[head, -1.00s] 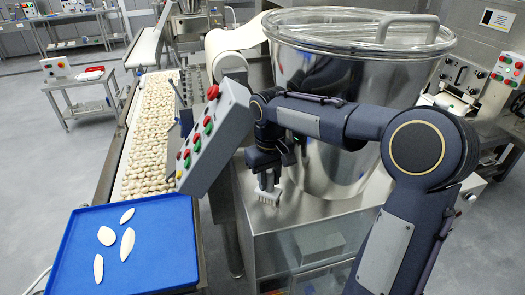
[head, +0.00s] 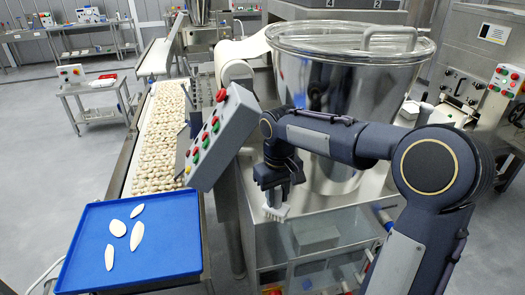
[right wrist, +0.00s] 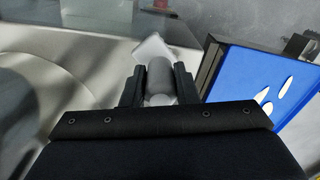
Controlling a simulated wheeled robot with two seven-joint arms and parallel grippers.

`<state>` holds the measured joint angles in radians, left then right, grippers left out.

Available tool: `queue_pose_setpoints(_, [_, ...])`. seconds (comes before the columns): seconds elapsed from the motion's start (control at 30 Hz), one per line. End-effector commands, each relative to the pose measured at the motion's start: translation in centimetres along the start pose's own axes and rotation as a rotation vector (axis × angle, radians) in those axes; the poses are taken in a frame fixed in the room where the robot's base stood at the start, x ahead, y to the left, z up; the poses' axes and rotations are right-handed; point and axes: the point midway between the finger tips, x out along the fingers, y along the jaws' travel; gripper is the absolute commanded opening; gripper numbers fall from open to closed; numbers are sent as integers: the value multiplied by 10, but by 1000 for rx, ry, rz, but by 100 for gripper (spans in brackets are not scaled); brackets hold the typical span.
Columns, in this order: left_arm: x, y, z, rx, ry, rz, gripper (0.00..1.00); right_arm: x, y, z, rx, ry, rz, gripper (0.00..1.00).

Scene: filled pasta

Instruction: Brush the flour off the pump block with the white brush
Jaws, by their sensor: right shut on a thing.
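My right gripper (head: 277,190) is shut on the white brush (head: 276,212), which points down beside the steel hopper, over the front left of the machine's top. In the right wrist view the fingers (right wrist: 160,92) grip the brush's grey round handle (right wrist: 160,74), and its white head (right wrist: 152,47) lies beyond. A grey block (head: 316,236) sits lower down in the machine's cabinet, apart from the brush. I cannot tell for sure that it is the pump block, and no flour can be made out on it. My left gripper is not in view.
The tilted grey control box (head: 222,140) with red and green buttons stands just left of my right gripper. The large steel hopper (head: 345,95) stands behind it. A blue tray (head: 75,275) with several pale dough pieces and a conveyor (head: 128,185) of pasta lie to the left.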

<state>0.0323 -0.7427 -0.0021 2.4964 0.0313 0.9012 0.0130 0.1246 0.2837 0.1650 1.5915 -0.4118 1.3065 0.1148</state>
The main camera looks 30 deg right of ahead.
Motion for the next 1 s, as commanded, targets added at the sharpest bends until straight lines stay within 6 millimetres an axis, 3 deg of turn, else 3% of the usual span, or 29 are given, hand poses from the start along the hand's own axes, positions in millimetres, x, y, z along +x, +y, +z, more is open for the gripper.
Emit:
queue_pose_setpoints(0.13, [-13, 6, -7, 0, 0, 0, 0, -26, 0, 0, -1, 4, 0, 6])
queue_pose_setpoints(0.53, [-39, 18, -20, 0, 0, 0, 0, -61, 0, 2, 0, 1, -1, 6])
queue_pose_setpoints(0.8, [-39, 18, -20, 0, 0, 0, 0, -79, -1, 9, 0, 2, -1, 6])
queue_pose_setpoints(1.0, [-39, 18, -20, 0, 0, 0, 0, -82, -1, 10, 0, 1, -1, 6])
